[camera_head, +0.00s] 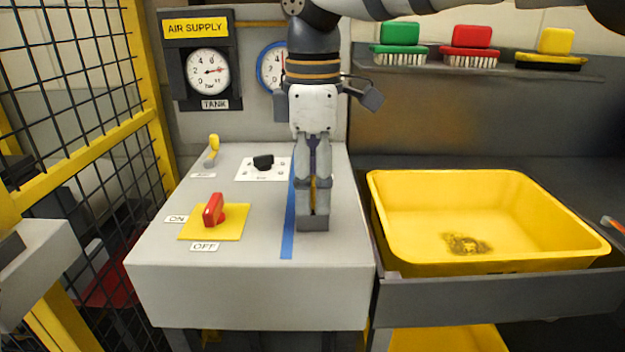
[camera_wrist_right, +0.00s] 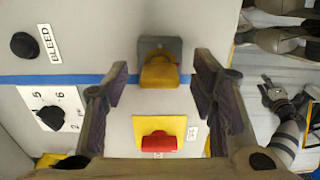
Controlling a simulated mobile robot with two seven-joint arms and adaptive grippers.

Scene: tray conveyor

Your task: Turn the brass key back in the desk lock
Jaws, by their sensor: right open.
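The brass key (camera_wrist_right: 160,72) shows in the right wrist view as a yellow-brown bow on a dark grey lock plate (camera_wrist_right: 158,45). My right gripper (camera_head: 313,212) points down over the desk's right part. In the wrist view, my right gripper (camera_wrist_right: 161,72) is open, with one finger either side of the key and gaps between. My left gripper (camera_wrist_right: 274,94) shows small at the wrist view's right; its jaw state is unclear.
A red switch (camera_head: 213,209) on a yellow plate and a black knob (camera_head: 263,162) stand left of the gripper. A blue stripe (camera_head: 289,225) crosses the desk (camera_head: 165,245). A yellow bin (camera_head: 400,262) is at right, a mesh fence (camera_head: 80,80) at left.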

